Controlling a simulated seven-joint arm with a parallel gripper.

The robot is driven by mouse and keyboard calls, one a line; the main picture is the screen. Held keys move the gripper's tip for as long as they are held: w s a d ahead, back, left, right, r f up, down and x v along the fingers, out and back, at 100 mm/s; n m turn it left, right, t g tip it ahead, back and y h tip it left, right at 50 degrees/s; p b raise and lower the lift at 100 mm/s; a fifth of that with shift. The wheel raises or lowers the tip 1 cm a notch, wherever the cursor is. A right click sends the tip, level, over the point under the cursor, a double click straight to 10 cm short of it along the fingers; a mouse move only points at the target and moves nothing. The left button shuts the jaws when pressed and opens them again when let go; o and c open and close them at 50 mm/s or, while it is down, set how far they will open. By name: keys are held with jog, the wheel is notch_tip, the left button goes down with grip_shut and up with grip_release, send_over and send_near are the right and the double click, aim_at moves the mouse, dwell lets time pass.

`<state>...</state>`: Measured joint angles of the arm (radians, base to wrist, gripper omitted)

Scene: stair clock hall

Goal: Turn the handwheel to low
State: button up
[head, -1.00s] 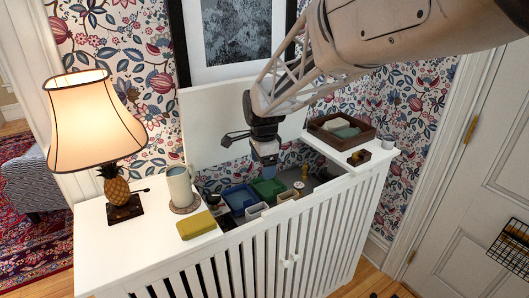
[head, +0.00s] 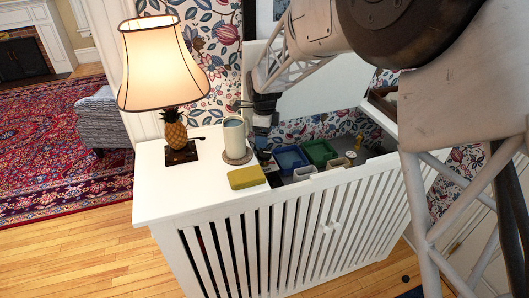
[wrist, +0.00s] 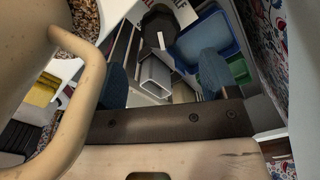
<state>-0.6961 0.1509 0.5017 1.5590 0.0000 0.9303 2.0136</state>
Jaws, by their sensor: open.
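A dark, many-sided knob (wrist: 158,22) with a white pointer line shows at the top of the wrist view, and looks like the handwheel. A white plate (wrist: 184,10) with partly hidden black letters lies behind it. My gripper (wrist: 164,78) is open, with its two blue-grey fingers apart and nothing held between them. The knob appears beyond the fingertips, not between them. In the head view my gripper (head: 262,138) points down over the left end of the cabinet's open well, just right of the mug. I cannot make out the handwheel clearly there.
The white slatted cabinet (head: 190,212) carries a lamp (head: 165,65), a mug (head: 235,138) on a coaster and a yellow-green sponge (head: 247,177). In the well are a blue tray (head: 290,160), a green tray (head: 319,152) and small pale boxes (head: 305,172). The raised lid stands behind.

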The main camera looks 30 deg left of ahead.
aim_at(264, 152)
jog(key=shift+f, duration=0.1)
jog(key=shift+f, duration=3.8)
jog(key=c, duration=0.9)
